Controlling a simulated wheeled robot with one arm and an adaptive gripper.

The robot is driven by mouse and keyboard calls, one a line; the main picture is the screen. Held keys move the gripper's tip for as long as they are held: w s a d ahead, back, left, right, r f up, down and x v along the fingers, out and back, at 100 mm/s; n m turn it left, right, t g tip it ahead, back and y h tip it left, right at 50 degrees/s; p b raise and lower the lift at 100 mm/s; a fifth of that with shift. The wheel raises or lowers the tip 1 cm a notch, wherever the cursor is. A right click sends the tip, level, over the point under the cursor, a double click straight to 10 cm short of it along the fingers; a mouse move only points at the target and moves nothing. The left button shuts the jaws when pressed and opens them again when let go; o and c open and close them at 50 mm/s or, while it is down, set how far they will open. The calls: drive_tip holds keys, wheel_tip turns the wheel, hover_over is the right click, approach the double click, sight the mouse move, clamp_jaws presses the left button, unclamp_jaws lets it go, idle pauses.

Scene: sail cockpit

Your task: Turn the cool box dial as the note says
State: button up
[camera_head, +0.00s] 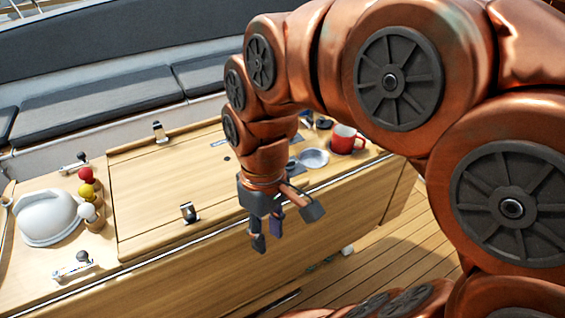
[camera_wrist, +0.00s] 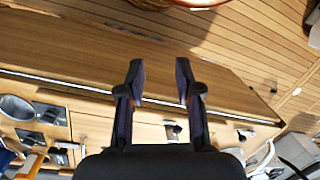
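My gripper (camera_head: 284,228) hangs fingers-down in front of the long wooden cockpit table (camera_head: 160,185) in the head view. In the wrist view my gripper (camera_wrist: 159,70) shows two dark fingers spread apart with nothing between them. Small dark fittings on light plates, one (camera_wrist: 173,130) just beyond the fingers and another (camera_wrist: 242,136) to the right, show on a wooden face in the wrist view. I cannot tell whether either is the cool box dial. I cannot make out a readable note in either view.
On the table are a red mug (camera_head: 345,138), a grey dish (camera_head: 314,158), a white domed object (camera_head: 47,218) and red, yellow and white knobs (camera_head: 87,191). Metal latches (camera_head: 188,212) sit on the lid edges. Grey cushions (camera_head: 95,98) lie behind. Plank floor (camera_head: 415,255) is at right.

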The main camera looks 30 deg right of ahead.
drive_tip(key=w+d+n+y+b, duration=0.1)
drive_tip(key=w+d+n+b, duration=0.25)
drive_tip(key=w, duration=0.65)
drive_tip(key=n+t+y+b, duration=0.3)
drive_tip(key=n+b, duration=0.4)
drive_tip(key=b, duration=0.3)
approach(290, 161)
drive_tip(key=f, duration=0.1)
drive_tip(key=shift+p+x, duration=0.35)
drive_tip(key=shift+x, duration=3.55)
drive_tip(key=shift+w+a, duration=0.2)
drive_tip(key=shift+r, duration=0.1)
drive_tip(key=shift+c, duration=0.3)
drive_tip(key=shift+h, duration=0.3)
clamp_jaws()
